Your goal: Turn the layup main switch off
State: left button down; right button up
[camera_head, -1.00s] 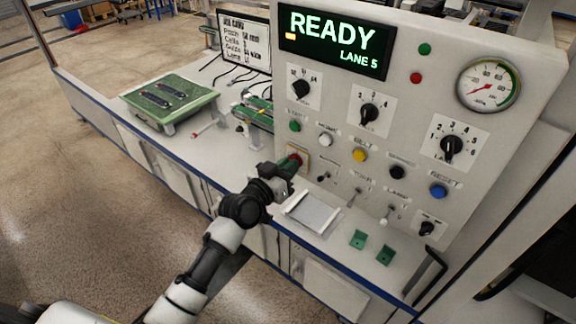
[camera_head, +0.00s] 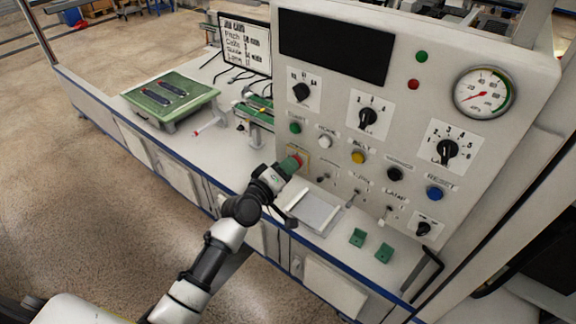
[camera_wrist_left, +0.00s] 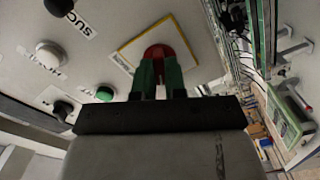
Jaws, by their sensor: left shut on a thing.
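The main switch (camera_head: 297,158) is a red knob on a yellow-edged plate at the lower left of the white control panel. In the left wrist view the red knob (camera_wrist_left: 165,50) shows just beyond my fingertips. My left gripper (camera_head: 289,165) is shut on this knob, its two green fingers (camera_wrist_left: 159,75) on either side of it. The fingers hide much of the knob, so its exact angle is hard to tell. The panel display (camera_head: 334,48) is dark. My right gripper is not in view.
Dials, coloured buttons and small toggles (camera_head: 354,199) sit close right of the switch. A pressure gauge (camera_head: 484,93) is at the upper right. A pale tray (camera_head: 315,213) and green brackets (camera_head: 384,252) lie on the bench below. A green fixture (camera_head: 168,97) stands at left.

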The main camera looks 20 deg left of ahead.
pick_arm(q)
jog(key=n+p, duration=0.1)
jog(key=n, duration=0.4)
jog(key=shift+n, duration=0.3)
dwell(0.4)
jog(key=c, duration=1.2)
grip_release()
jog(key=shift+b+v, duration=1)
jog(key=shift+v, duration=4.4)
